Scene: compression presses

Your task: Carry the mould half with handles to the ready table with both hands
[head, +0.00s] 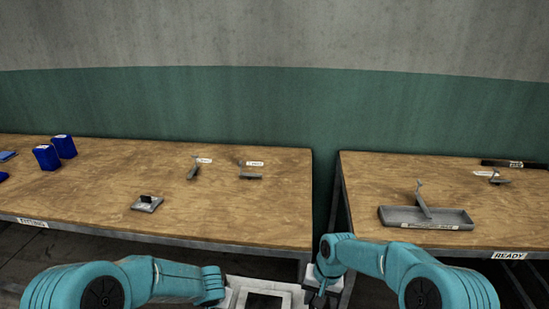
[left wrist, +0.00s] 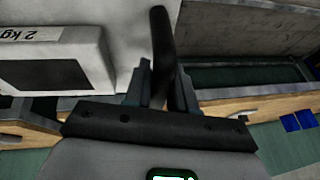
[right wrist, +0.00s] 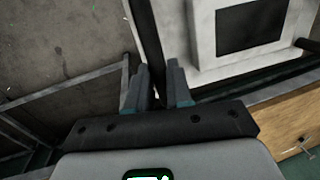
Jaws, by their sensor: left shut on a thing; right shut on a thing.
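The mould half (head: 240,287), a light grey block with a dark recessed face, shows at the bottom edge of the head view, partly cut off. In the left wrist view the mould half (left wrist: 108,55) carries a "2 kg" label. My left gripper (left wrist: 160,80) is shut on its black handle (left wrist: 159,35). The ready table (head: 365,175), with a READY label, stands at the right in the head view.
A grey tray (head: 445,222) with an upright piece stands on the ready table's front left. A black bar (head: 508,163) and a small tool (head: 497,178) lie behind. A fitting table (head: 110,185) with blue boxes (head: 46,157) stands left, a narrow gap between the tables.

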